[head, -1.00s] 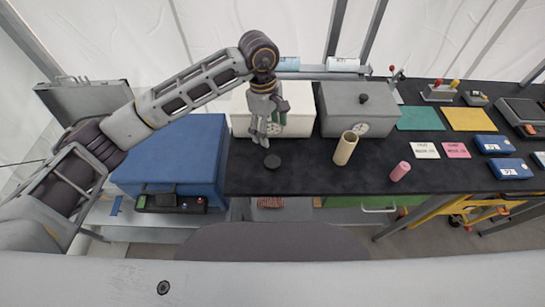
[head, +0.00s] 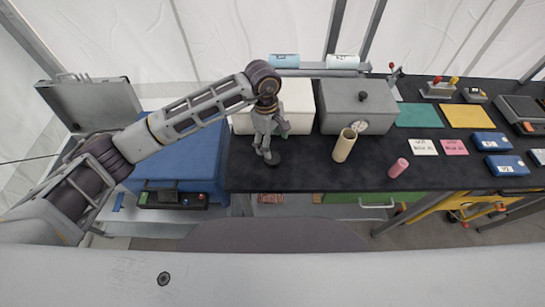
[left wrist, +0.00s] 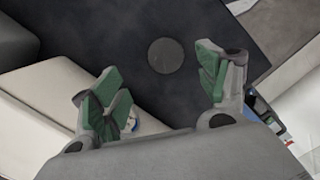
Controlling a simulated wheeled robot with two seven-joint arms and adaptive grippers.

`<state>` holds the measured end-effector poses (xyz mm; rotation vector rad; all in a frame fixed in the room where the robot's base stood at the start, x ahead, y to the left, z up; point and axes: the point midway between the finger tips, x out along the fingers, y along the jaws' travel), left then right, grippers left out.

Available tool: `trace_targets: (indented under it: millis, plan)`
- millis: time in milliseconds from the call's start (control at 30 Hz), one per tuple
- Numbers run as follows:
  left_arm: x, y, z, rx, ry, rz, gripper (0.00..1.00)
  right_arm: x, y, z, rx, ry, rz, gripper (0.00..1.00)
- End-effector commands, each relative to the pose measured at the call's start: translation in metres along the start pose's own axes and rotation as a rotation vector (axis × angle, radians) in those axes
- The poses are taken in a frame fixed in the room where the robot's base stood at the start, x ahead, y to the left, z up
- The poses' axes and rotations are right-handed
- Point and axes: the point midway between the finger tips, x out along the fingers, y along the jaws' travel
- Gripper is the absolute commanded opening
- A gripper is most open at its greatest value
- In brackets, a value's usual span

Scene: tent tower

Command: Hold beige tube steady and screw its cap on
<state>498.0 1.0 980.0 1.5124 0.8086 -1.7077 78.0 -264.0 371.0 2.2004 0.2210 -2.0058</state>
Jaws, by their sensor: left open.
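The beige tube (head: 345,146) stands upright on the black table, its open end up. A dark round cap (head: 273,158) lies flat on the table to the left of the tube, partly hidden by my left gripper (head: 267,152) in the head view. In the left wrist view the cap (left wrist: 165,56) lies beyond my left gripper (left wrist: 163,92), with bare table around it. The green-padded fingers are spread wide, with nothing between them. My right gripper does not show.
A white box (head: 298,100) and a grey box (head: 357,110) stand behind the cap and tube. A pink cylinder (head: 398,168) is right of the tube. A blue case (head: 180,160) is left of the table. Cards, mats and blue boxes (head: 507,165) lie farther right.

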Motion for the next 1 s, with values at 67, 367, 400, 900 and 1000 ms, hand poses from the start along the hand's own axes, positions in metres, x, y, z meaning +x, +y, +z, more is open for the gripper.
trace_targets:
  millis: [67, 367, 400, 900, 1000]
  plan:
    - [0.008, -0.001, 0.000, -0.001, -0.001, -0.003, 0.75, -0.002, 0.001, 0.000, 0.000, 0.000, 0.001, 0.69]
    - [0.018, 0.000, 0.000, 0.000, 0.000, 0.000, 0.75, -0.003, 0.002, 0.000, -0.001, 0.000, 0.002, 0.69]
    - [0.018, 0.000, 0.000, 0.000, 0.000, 0.000, 0.75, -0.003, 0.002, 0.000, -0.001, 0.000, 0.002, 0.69]
    - [0.031, -0.005, -0.001, 0.000, 0.000, -0.003, 0.75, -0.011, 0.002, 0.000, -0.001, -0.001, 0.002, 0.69]
    - [0.039, -0.007, -0.002, -0.001, -0.001, -0.003, 0.75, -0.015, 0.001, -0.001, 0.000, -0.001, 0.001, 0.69]
